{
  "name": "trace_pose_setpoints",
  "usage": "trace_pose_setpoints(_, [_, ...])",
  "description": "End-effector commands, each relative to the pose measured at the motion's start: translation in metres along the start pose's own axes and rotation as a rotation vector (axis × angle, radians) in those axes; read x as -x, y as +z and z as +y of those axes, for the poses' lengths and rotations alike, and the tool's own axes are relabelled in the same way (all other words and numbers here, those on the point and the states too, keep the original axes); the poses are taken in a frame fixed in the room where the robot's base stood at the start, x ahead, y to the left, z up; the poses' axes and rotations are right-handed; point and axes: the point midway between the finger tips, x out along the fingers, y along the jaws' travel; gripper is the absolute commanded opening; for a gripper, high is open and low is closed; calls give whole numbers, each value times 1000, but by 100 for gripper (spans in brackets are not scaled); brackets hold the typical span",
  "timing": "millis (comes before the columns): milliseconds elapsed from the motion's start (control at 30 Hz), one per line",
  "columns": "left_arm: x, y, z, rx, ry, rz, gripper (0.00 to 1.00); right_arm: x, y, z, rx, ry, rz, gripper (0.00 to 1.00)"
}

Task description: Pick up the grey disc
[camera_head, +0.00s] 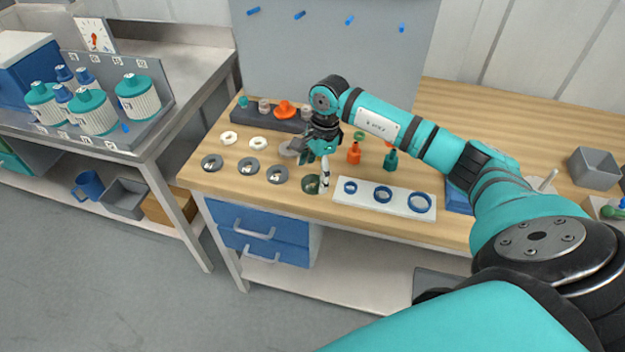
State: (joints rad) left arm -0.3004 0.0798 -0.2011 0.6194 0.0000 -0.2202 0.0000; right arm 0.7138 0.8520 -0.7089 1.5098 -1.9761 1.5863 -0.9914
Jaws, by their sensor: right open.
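A lighter grey round piece (290,148) lies behind the row, partly hidden by my gripper. I cannot tell which one is meant. My right gripper (312,166) is open and points down above the bench, just behind the dark green disc. It holds nothing I can see. My left gripper is out of view.
Two white rings (258,143) lie behind the grey discs. A dark rack (262,119) with coloured caps stands behind. Orange (354,154) and green (390,161) bottles stand right of the gripper. A white plate (352,201) with blue rings lies at the bench's front edge.

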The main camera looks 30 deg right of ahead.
Motion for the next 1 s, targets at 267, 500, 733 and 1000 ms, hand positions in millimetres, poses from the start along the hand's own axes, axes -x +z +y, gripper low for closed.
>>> trace_pose_setpoints(267, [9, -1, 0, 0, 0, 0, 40, -24, 0, 0, 0, -2, -1, 83])
trace_pose_setpoints(500, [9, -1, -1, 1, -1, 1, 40, -24, 0, 0, 0, -2, 0, 75])
trace_pose_setpoints(733, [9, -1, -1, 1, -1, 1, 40, -24, 0, 0, 0, -1, 0, 45])
trace_pose_setpoints(1000, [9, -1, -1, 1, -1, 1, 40, -24, 0, 0, 0, -2, 0, 22])
